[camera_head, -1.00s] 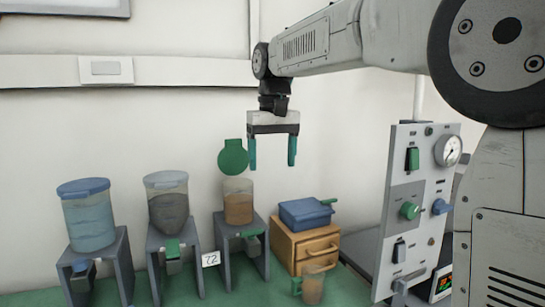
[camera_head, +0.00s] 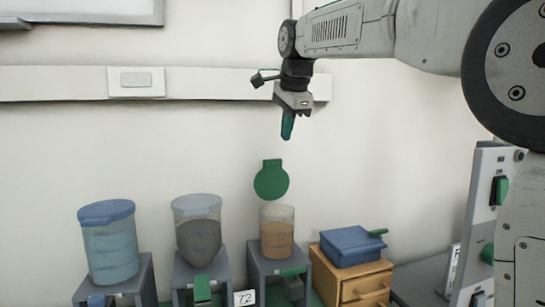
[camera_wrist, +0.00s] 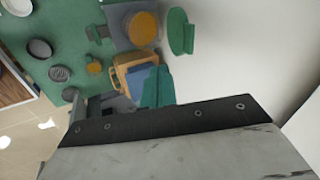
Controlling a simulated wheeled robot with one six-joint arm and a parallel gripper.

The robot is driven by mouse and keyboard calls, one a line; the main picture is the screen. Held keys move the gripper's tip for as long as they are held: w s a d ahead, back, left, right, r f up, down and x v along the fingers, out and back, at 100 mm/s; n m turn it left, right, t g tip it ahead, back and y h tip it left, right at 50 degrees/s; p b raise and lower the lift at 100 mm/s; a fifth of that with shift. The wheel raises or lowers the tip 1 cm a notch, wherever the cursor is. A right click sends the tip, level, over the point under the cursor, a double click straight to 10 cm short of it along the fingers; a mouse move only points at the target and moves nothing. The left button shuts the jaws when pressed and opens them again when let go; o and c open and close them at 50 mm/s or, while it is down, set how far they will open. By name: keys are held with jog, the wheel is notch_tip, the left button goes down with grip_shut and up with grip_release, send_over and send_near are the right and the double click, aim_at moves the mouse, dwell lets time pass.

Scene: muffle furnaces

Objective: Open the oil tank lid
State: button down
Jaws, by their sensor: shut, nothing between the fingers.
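The tank with orange-brown contents (camera_head: 277,238) stands on a grey stand. Its round green lid (camera_head: 271,181) is swung up, standing upright behind and above the open top. My gripper (camera_head: 287,136) hangs above the lid, fingers down, apart from it. Its green fingers are shut and empty. In the wrist view, the tank's open top shows the orange contents (camera_wrist: 140,28), with the raised green lid (camera_wrist: 181,32) to its right. My gripper's fingers (camera_wrist: 158,86) are together below them.
A blue-lidded tank (camera_head: 110,247) and a tank with grey contents (camera_head: 198,232) stand to the left. A blue box (camera_head: 352,246) on a wooden drawer unit (camera_head: 352,282) is to the right. A control panel (camera_head: 478,240) stands at the far right. The wall is close behind.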

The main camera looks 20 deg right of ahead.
aim_at(273, 168)
jog(key=w+f+m, duration=0.1)
jog(key=w+f, duration=0.7)
jog(key=shift+w+f+m, duration=0.2)
jog(key=shift+m, duration=0.1)
dwell(0.4)
jog(key=shift+w+a+r, duration=0.15)
jog(key=shift+w, duration=0.15)
jog(key=shift+w+d+r, duration=0.1)
jog(key=shift+w+d, duration=0.05)
jog(key=shift+w, duration=0.45)
jog(key=shift+w+d, duration=0.15)
jog(key=shift+w, duration=0.4)
jog(key=shift+d+r, duration=0.1)
jog(key=shift+d, duration=0.1)
jog(key=shift+a, duration=0.35)
